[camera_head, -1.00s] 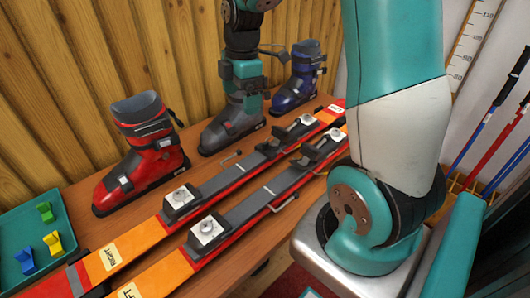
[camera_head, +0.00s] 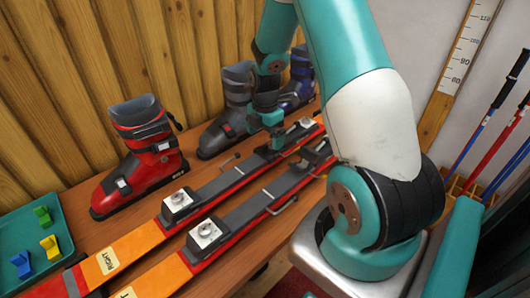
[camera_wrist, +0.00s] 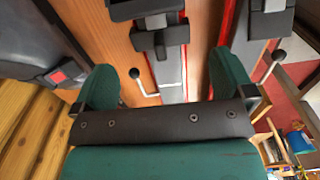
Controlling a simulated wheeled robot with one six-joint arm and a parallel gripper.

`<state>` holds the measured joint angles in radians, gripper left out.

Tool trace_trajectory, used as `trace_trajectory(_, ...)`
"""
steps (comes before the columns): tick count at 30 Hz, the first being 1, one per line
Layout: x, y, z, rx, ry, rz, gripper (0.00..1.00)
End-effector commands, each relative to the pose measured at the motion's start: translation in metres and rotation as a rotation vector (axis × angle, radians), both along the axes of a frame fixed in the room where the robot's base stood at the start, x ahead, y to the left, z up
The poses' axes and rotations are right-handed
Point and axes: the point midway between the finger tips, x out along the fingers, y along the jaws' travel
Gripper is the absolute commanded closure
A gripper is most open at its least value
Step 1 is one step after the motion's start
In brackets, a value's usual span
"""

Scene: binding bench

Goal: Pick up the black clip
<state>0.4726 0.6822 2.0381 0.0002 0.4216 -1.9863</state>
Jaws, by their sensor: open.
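I cannot make out a black clip for certain in either view. Blue (camera_head: 22,264), yellow (camera_head: 51,247) and green (camera_head: 43,215) clips lie in the teal tray (camera_head: 68,243) at the left. My gripper (camera_head: 273,142) is low over the rear part of the far ski (camera_head: 130,247), by its binding, and partly hides it. In the wrist view my gripper (camera_wrist: 165,82) is open, its two teal fingers wide apart with nothing held. A thin lever with a black knob (camera_wrist: 135,73) shows between the fingers, beside the dark binding (camera_wrist: 160,38).
A red boot (camera_head: 142,160), a grey boot (camera_head: 228,118) and a blue boot (camera_head: 300,75) stand along the wooden wall. A near ski (camera_head: 165,273) lies beside the far one. Poles (camera_head: 497,130) stand at the right. Bare bench shows between tray and red boot.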

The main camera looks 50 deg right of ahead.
Motion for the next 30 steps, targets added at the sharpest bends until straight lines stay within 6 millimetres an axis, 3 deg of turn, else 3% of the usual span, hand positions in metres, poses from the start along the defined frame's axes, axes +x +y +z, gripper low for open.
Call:
trace_trajectory(12,0.0,0.003,-0.05,0.001,0.001,0.0,0.0)
trace_trajectory(20,0.0,0.002,-0.053,0.0,-0.001,0.0,0.0)
trace_trajectory(26,0.0,0.003,-0.053,0.0,-0.001,0.0,0.44)
trace_trajectory(30,0.0,0.003,-0.053,0.0,-0.001,0.0,0.46)
